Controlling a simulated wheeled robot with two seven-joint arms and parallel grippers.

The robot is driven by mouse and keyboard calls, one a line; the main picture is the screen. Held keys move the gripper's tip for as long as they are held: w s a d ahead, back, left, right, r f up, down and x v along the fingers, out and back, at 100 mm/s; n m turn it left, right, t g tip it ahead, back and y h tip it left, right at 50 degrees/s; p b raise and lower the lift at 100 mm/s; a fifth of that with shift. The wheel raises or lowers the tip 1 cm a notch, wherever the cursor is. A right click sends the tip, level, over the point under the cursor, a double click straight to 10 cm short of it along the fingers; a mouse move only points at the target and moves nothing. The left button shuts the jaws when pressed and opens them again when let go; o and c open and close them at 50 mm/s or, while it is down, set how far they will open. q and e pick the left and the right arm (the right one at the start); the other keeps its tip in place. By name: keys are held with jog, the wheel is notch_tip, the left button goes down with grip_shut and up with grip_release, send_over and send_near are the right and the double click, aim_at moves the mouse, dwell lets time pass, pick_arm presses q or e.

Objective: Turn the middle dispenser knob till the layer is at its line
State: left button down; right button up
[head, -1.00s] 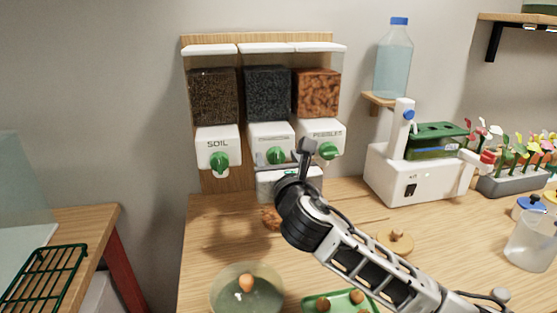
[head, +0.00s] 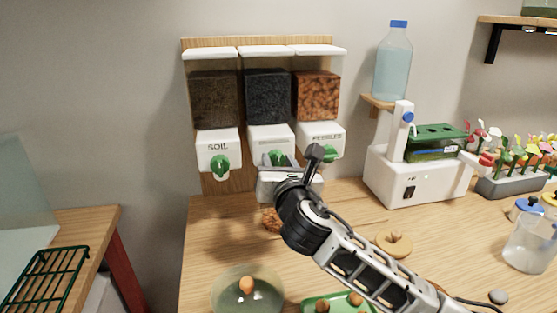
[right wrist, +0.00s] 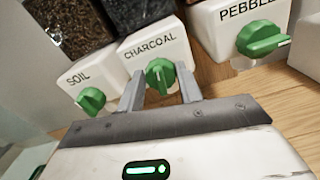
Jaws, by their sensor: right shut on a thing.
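The middle dispenser, labelled CHARCOAL in the right wrist view (right wrist: 150,47), has a clear hopper of black grains (head: 268,97). Its green knob (head: 277,156) is on the white front; it also shows in the right wrist view (right wrist: 160,70). My right gripper (right wrist: 161,82) is shut on this knob, one finger on each side. In the head view the right gripper (head: 285,166) partly covers the dispenser's lower front. My left gripper is not in view.
The SOIL knob (head: 220,165) and PEBBLES knob (head: 329,153) flank the middle one closely. A glass bowl (head: 225,298) and green tray (head: 312,303) stand in front. A white machine (head: 385,172) stands right.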

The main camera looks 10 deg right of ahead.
jog(key=shift+m+p, duration=0.35)
jog(key=shift+m, duration=0.55)
jog(key=shift+m+p, duration=0.3)
jog(key=shift+m, duration=0.6)
jog(key=m+p, duration=0.1)
jog(key=m, duration=0.3)
jog(key=shift+d+f+m, duration=0.1)
jog(key=shift+m, duration=0.2)
jog(key=m, duration=0.3)
jog(key=shift+f+m, duration=0.1)
jog(key=shift+m, duration=0.2)
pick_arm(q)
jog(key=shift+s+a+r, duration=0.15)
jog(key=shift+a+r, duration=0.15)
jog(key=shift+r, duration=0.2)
pick_arm(e)
jog(key=shift+m, duration=1.9)
jog(key=o, duration=1)
jog(key=shift+c, duration=0.2)
